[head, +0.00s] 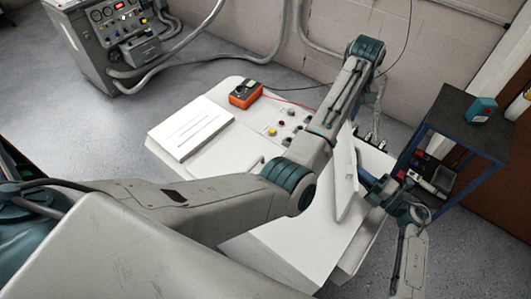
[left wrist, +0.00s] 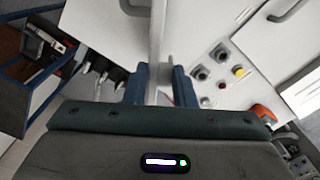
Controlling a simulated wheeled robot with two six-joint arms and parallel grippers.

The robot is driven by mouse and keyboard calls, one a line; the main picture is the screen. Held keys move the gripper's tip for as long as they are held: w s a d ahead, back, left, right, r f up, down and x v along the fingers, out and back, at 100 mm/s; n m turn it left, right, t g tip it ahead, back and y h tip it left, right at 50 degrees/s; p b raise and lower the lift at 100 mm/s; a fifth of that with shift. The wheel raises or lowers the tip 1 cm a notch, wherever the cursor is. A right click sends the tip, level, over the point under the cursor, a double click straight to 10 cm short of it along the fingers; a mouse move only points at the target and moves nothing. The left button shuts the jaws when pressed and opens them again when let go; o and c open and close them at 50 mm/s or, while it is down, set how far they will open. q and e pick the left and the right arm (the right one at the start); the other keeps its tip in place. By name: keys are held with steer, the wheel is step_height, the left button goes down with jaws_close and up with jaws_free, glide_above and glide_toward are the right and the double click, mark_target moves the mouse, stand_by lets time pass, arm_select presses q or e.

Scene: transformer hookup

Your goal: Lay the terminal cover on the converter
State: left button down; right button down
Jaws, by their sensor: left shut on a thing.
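The white terminal cover (head: 345,185) stands on edge, tilted, over the right part of the white converter (head: 285,235). In the left wrist view the cover (left wrist: 156,35) shows edge-on as a narrow strip. My left gripper (left wrist: 160,75) is shut on it, with one blue finger on each side. In the head view my left forearm hides that gripper. My right gripper (head: 374,187) is beside the cover's right side in the head view. Whether its jaws are open, or touch the cover, I cannot tell. The cover's lower edge appears close to the converter, but contact is unclear.
Knobs and buttons (left wrist: 222,73) sit on the converter near the cover. An orange meter (head: 245,93) and a slotted white panel (head: 190,128) lie to the left. Dark plugs (left wrist: 103,72) line the converter's edge. A blue-framed cart (head: 455,125) stands close on the right.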

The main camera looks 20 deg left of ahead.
arm_select(q)
steer(key=shift+f, duration=0.3)
arm_select(e)
steer(key=shift+f, duration=0.4)
arm_select(q)
steer(key=c, duration=1.6)
jaws_free()
arm_select(e)
steer(key=c, duration=1.8)
jaws_free()
arm_select(q)
steer(key=o, duration=0.4)
arm_select(e)
steer(key=o, duration=0.4)
steer(key=shift+c, duration=0.2)
steer(key=shift+s+r, duration=0.1)
steer(key=v, duration=1.2)
